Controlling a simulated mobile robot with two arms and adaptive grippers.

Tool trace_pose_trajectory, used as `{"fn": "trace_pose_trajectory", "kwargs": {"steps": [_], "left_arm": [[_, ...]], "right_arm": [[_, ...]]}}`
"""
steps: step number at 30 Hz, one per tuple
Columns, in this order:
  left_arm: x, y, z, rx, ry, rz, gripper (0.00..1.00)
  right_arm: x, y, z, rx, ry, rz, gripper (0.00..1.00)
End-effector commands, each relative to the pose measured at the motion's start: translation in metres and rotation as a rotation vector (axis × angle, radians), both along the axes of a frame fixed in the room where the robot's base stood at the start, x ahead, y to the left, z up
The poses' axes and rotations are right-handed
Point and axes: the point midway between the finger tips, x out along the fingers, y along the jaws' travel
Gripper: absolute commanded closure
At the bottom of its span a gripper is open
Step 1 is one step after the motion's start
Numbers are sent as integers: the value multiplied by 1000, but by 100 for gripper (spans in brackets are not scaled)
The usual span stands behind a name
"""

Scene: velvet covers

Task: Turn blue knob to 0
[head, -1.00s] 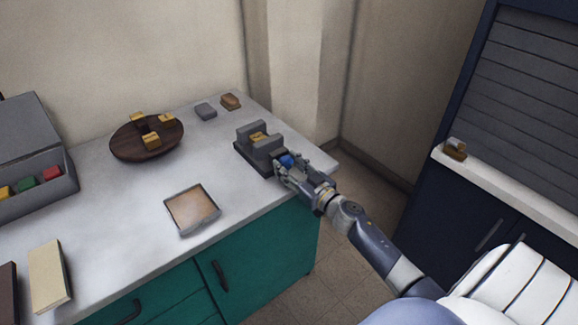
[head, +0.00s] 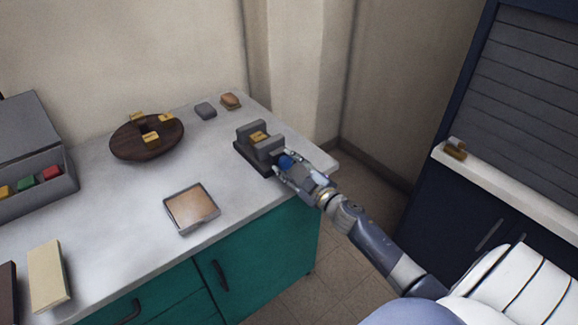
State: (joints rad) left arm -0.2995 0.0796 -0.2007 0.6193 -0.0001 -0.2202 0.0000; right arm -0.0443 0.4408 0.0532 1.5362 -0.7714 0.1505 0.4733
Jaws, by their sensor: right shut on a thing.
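The blue knob (head: 286,161) sits on the right side of a grey vise-like device (head: 266,149) near the right end of the counter. A small yellow block lies between the device's grey jaws. My right gripper (head: 286,166) is at the knob, with its fingers on either side and shut on it. The knob's marks and its 0 are too small to read. My left gripper is not in view.
The pale counter (head: 130,208) also holds a dark round board (head: 128,147) with yellow blocks, a shallow tray (head: 191,208), a grey box (head: 50,190) with coloured blocks, and two small blocks at the back. A navy cabinet (head: 450,205) stands right.

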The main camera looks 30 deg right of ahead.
Motion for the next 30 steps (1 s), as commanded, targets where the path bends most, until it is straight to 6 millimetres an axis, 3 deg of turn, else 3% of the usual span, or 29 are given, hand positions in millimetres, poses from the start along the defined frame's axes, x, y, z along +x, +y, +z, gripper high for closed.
{"fn": "trace_pose_trajectory", "kwargs": {"steps": [30], "left_arm": [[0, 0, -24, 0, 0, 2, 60]], "right_arm": [[0, 0, -1, -940, -74, 1, 85]]}}
